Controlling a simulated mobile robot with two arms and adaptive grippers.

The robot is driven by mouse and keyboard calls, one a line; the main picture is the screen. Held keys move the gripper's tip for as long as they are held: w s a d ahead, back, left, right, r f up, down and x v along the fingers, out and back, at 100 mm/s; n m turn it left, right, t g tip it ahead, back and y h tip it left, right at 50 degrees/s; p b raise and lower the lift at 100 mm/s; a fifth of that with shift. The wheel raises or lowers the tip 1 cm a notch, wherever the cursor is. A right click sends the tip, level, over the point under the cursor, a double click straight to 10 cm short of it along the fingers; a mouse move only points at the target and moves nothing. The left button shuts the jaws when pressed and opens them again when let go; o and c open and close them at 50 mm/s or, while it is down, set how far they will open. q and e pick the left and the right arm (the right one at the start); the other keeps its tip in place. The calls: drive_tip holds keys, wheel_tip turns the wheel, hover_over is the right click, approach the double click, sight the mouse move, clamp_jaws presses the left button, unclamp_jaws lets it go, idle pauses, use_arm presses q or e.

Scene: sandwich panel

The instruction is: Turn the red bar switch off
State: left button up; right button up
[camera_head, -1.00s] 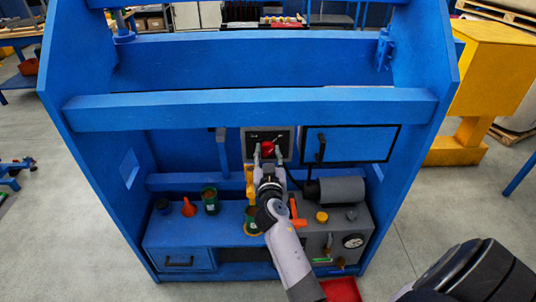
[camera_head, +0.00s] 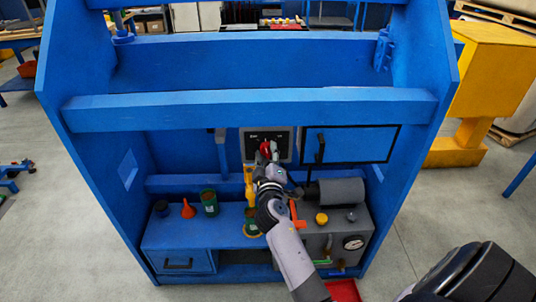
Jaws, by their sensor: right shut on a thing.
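The red bar switch (camera_head: 265,147) sits on a dark panel in a grey switch box (camera_head: 286,138), mounted at the back of the blue frame. Its bar looks tilted close to upright. My right gripper (camera_head: 267,152) reaches up from below and is shut on the red switch, with its fingers covering the lower part of it. My left gripper is not in view.
A blue cabinet door (camera_head: 352,143) with a black handle is just right of the switch box. A blue crossbeam (camera_head: 250,108) runs above.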

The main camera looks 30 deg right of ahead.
drive_tip(key=n, duration=0.4)
drive_tip(key=shift+r+p, duration=0.15)
drive_tip(key=shift+p, duration=0.2)
drive_tip(key=shift+n+p, duration=0.35)
drive_tip(key=shift+n, duration=1.25)
drive_tip(key=o, duration=1.2)
drive_tip(key=shift+c, duration=0.2)
drive_tip(key=v, duration=1.2)
